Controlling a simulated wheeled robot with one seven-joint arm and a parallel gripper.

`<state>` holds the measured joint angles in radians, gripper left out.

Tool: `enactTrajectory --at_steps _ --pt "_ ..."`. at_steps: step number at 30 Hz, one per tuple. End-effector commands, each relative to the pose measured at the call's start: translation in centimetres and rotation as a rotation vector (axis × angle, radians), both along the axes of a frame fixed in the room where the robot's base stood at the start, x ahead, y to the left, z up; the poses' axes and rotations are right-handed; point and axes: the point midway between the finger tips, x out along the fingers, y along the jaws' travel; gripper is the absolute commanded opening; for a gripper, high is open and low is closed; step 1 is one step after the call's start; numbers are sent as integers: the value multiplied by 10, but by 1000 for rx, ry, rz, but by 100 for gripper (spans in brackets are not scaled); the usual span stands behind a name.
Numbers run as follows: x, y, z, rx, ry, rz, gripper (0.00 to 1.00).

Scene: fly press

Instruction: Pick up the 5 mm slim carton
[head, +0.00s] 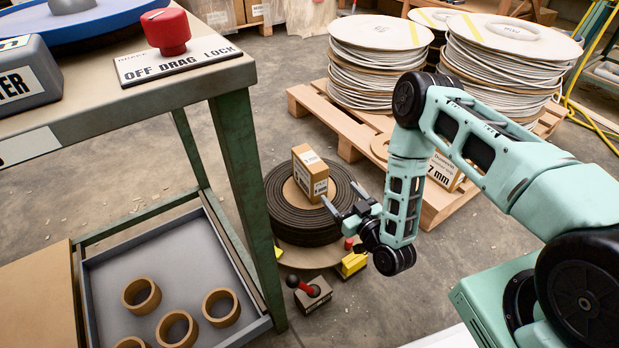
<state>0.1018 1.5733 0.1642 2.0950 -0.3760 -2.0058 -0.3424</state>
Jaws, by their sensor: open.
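A small brown carton (311,174) stands upright on a dark coiled roll (295,226) in the middle of the head view. A second carton (443,169), marked 7 mm, is at the pallet, partly hidden behind my arm. My gripper (339,191) is open, its two fingers pointing up-left at the lower right side of the carton on the coil. I see nothing between the fingers. I cannot tell whether a finger touches the carton.
A green-legged bench (243,170) with a red knob (167,32) stands at left. Below it, a grey tray (190,260) holds several cardboard rings. A wooden pallet (352,135) with cable reels is behind.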

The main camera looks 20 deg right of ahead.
Motion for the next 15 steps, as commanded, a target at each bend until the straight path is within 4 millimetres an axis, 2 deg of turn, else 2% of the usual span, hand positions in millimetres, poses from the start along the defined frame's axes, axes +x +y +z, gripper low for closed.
enactTrajectory --at_steps 2,9,15 --pt "8 4 1 0 -10 4 76" --pt "59 14 -1 4 -11 -3 76" --pt "91 23 0 3 -9 -3 76"
